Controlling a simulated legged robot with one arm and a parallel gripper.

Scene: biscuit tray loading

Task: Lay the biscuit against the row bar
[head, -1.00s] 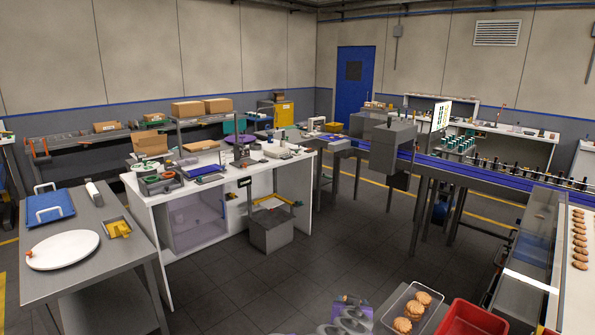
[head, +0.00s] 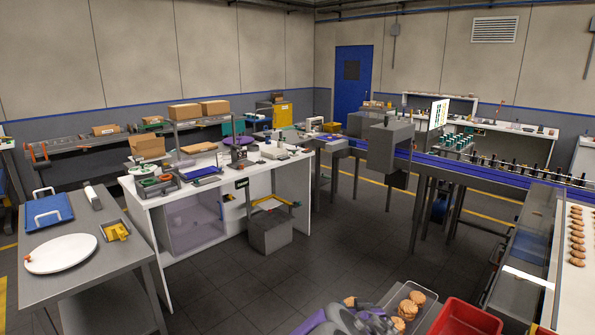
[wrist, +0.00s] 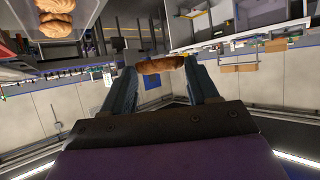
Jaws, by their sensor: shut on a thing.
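My gripper (wrist: 160,72) is shut on a brown biscuit (wrist: 160,64), held between the fingertips in the wrist view. In the head view the held biscuit (head: 350,301) shows at the bottom, just left of a clear tray, with part of my purple and grey arm below it. Several loose biscuits (head: 408,305) lie in the clear tray (head: 433,304). A line of biscuits (head: 577,236) lies on a white surface (head: 574,290) at the right edge. I cannot make out the row bar.
A red bin (head: 468,318) stands right of the clear tray. A dark conveyor section with glass sides (head: 527,262) lies between it and the white surface. A blue-belted conveyor (head: 470,168) runs behind. The floor (head: 330,240) in the middle is open.

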